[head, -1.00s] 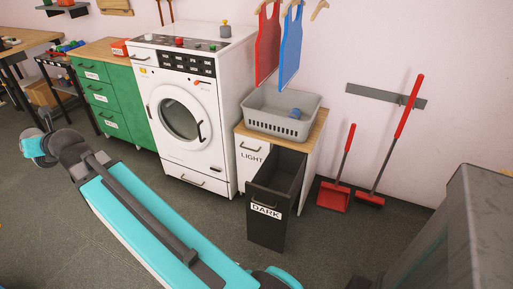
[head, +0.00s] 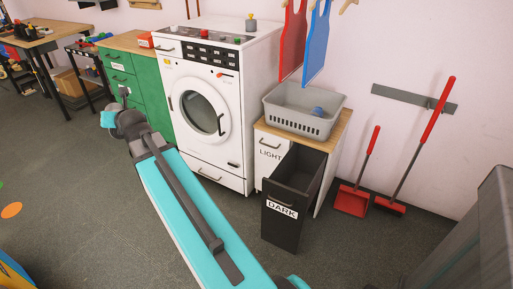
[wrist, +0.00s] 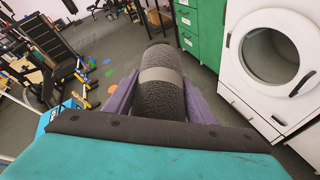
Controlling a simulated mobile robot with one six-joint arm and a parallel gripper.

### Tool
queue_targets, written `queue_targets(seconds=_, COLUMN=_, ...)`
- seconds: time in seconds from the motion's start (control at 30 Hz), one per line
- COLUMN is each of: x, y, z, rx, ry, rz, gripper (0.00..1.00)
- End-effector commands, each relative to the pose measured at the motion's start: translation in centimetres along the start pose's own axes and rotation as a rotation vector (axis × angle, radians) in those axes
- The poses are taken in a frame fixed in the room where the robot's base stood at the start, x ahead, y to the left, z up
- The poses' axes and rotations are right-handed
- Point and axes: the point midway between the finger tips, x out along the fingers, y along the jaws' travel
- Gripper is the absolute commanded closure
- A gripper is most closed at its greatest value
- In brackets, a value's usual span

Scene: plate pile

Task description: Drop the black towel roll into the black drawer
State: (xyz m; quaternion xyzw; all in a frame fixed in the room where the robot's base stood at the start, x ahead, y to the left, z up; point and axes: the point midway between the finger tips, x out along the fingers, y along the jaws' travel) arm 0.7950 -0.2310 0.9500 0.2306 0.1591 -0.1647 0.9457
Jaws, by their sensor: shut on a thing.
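The black towel roll (wrist: 160,92), with a grey band around its middle, is between the two purple fingers of my gripper (wrist: 160,100) in the wrist view. The gripper is shut on it and holds it off the floor. In the head view, the far end of my arm is at the left, in front of the green cabinet, and the roll cannot be made out clearly. The black drawer (head: 282,215), labelled DARK, is pulled open below the wooden counter, well to the right of my arm's end. The part of its inside that shows looks empty.
A grey basket (head: 304,110) with a blue item sits on the counter (head: 340,128) above the drawer. A white washing machine (head: 205,105) stands between the green cabinet (head: 140,88) and the counter. A red dustpan (head: 352,200) and broom stand at right. Floor in front is clear.

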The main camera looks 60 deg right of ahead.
Motion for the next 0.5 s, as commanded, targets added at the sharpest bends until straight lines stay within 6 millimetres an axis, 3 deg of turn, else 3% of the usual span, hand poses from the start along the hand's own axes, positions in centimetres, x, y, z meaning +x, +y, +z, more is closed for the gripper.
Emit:
queue_targets(seconds=0.03, x=0.6, y=-2.4, z=-0.1, rx=0.011, ry=-0.011, rz=-0.03, gripper=0.77)
queue_targets(seconds=0.5, x=1.8, y=-20.8, z=0.8, rx=0.118, ry=-0.107, rz=-0.269, gripper=0.77)
